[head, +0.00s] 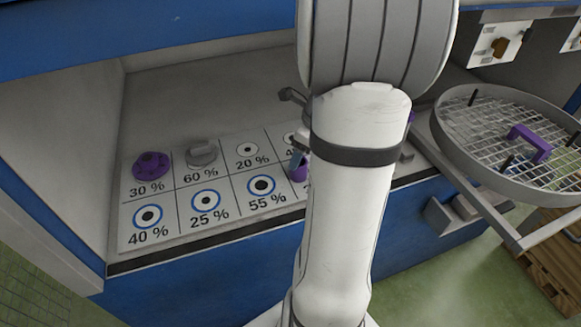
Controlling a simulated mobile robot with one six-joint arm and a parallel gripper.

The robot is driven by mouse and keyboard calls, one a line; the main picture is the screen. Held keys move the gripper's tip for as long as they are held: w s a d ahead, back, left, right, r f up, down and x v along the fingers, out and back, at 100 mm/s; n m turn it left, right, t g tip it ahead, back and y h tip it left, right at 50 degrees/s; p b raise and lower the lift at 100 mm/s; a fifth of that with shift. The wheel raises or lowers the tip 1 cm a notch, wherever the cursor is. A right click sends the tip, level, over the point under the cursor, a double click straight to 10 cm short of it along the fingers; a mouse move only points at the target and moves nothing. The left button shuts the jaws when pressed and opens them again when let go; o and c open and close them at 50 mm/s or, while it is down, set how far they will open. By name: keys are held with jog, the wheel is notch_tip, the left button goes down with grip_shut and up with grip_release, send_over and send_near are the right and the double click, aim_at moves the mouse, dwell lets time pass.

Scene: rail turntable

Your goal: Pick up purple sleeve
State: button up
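A purple round piece (150,167) with a raised, knobbed top sits on the 30 % field of the white marked board (165,229) at the left. A second purple piece (299,170) shows only in part beside my white arm, near the 55 % field; my arm hides the rest. I cannot tell which of the two is the sleeve. My arm runs down the middle and covers most of my gripper. A dark grey hooked part at the arm's left edge may belong to it. Its fingertips are hidden, so whether it is open or holds anything does not show.
A grey metal piece (201,153) stands on the 60 % field. Several other fields are bare. A round wire-mesh turntable (465,121) with a purple handle (530,142) is at the right. The blue-framed recess has a left side wall (65,150) and a raised front edge.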

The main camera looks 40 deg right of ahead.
jog(key=b+x, duration=0.1)
jog(key=x, duration=0.6)
jog(key=shift+s+d+f, duration=0.1)
jog(key=shift+d, duration=0.1)
jog(key=shift+c, duration=0.2)
jog(key=c, duration=1.2)
